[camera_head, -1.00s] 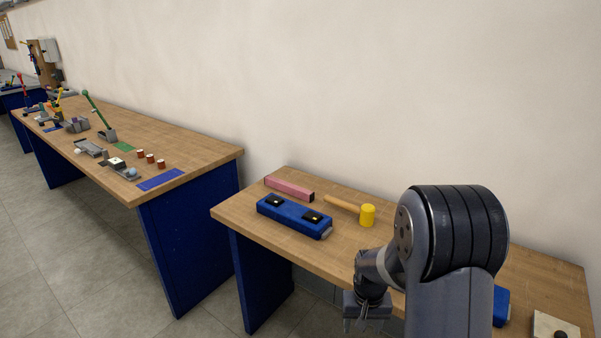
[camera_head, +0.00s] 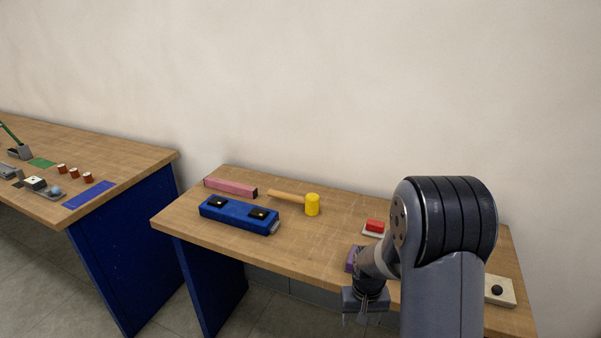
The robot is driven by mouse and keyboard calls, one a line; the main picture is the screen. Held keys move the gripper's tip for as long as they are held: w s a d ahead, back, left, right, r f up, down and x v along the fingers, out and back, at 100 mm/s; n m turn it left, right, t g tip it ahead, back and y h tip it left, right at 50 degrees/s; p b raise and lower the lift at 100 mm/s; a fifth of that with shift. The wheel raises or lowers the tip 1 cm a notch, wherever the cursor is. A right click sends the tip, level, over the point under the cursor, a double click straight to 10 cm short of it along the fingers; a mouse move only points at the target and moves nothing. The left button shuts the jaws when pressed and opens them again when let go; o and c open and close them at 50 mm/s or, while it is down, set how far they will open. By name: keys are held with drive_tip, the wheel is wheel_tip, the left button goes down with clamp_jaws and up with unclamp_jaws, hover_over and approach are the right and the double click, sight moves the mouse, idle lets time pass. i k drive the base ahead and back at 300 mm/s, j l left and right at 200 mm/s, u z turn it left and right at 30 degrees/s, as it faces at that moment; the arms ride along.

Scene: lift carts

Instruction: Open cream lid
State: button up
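A cream block or lid with a round black knob (camera_head: 503,281) lies at the right end of the near wooden table. My arm hides its left side, and I cannot tell whether it is a lid on a box. My gripper (camera_head: 363,320) points down in front of the table's front edge, well to the left of the cream piece. Its fingers look apart, with nothing seen between them.
The near table (camera_head: 300,240) holds a pink bar (camera_head: 230,187), a blue case with black pads (camera_head: 238,215), a yellow-headed mallet (camera_head: 312,204), a red button (camera_head: 375,226) and a purple object (camera_head: 351,259). Another table (camera_head: 120,160) stands left. Floor shows between them.

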sight(497, 287)
drive_tip(key=z, duration=1)
